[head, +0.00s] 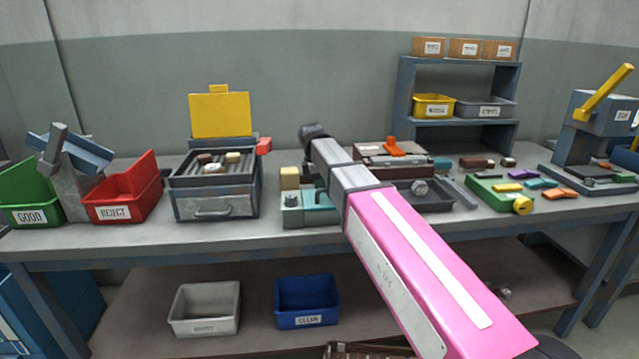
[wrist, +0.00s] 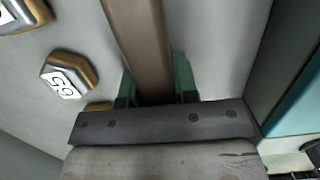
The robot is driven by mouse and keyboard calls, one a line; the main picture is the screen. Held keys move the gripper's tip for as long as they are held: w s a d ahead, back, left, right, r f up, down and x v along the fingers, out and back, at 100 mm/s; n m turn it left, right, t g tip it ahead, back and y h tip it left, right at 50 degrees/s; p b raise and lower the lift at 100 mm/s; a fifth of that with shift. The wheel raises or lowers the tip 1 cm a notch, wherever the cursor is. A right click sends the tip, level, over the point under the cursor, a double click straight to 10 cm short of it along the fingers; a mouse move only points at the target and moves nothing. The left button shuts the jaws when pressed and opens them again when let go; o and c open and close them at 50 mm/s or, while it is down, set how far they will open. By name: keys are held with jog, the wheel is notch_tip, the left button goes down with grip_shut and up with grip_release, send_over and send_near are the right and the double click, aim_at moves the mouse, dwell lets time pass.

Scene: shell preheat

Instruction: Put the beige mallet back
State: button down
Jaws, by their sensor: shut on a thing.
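In the wrist view my gripper (wrist: 156,88) is shut on a brown handle (wrist: 138,35), with one green finger on each side of it. The handle runs up out of the top of the picture. No mallet head shows there, so I cannot confirm by sight that this is the beige mallet. In the head view my arm reaches over the middle of the bench, and its links hide the gripper and what it holds. A beige-yellow block (head: 290,178) shows beside the arm at a teal and grey fixture (head: 308,214); I cannot tell what it is.
Numbered metal blocks (wrist: 68,76) lie left of the handle in the wrist view. On the bench (head: 150,236) stand a red REJECT bin (head: 122,198), a grill-topped heater (head: 214,192), a dark tray (head: 432,205) and a green tray (head: 487,195). A shelf (head: 402,90) stands behind.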

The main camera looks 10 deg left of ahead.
jog(key=shift+f, duration=0.1)
jog(key=c, duration=0.8)
grip_release()
jog(key=r, duration=0.3)
jog(key=a+r, duration=0.1)
jog(key=r, duration=0.6)
jog(key=shift+s+a+r, duration=0.2)
jog(key=shift+a+r, duration=0.1)
jog(key=shift+r, duration=0.05)
